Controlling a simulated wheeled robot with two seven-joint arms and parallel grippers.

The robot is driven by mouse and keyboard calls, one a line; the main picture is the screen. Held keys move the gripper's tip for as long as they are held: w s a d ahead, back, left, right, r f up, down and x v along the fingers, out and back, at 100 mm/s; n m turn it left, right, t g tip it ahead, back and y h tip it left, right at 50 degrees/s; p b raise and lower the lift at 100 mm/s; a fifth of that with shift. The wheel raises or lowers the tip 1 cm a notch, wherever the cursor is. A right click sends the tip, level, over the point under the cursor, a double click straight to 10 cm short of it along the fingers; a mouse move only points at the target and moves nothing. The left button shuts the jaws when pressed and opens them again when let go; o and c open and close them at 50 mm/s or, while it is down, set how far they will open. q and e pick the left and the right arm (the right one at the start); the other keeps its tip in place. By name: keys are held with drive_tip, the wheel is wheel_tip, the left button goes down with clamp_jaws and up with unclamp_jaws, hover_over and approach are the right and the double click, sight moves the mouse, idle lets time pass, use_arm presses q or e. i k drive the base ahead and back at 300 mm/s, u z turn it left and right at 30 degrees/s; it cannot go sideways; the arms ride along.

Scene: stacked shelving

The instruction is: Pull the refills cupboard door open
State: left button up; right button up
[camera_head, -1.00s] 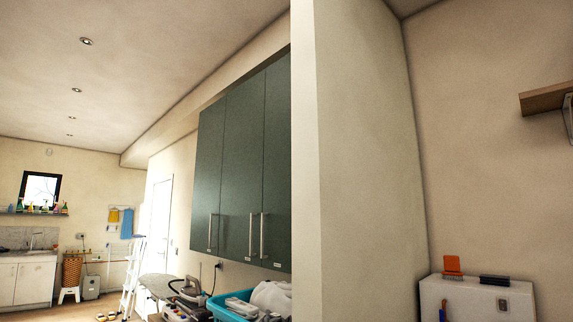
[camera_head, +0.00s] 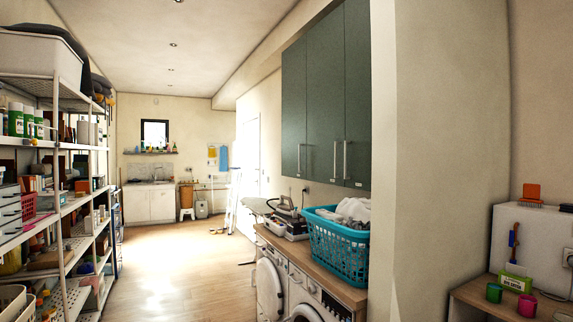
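A dark green wall cupboard (camera_head: 322,105) hangs on the right wall above the washing machines. It has three tall doors side by side, all shut, each with a vertical metal bar handle near its lower edge. The handles are on the left door (camera_head: 299,158), the middle door (camera_head: 335,160) and the right door (camera_head: 345,159). Small labels sit at the lower door edges, too small to read, so I cannot tell which door is the refills one. Neither of my grippers shows in this view.
A wooden counter (camera_head: 316,271) over front-loading machines (camera_head: 270,285) stands below the cupboard, bearing a teal laundry basket (camera_head: 338,250). A wall end (camera_head: 440,150) juts out at right. Loaded metal shelving (camera_head: 75,145) lines the left. The floor (camera_head: 170,265) between is clear.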

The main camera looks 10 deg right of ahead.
sight(357, 173)
drive_tip(key=z, duration=0.05)
drive_tip(key=i, duration=1.45)
drive_tip(key=z, duration=0.85)
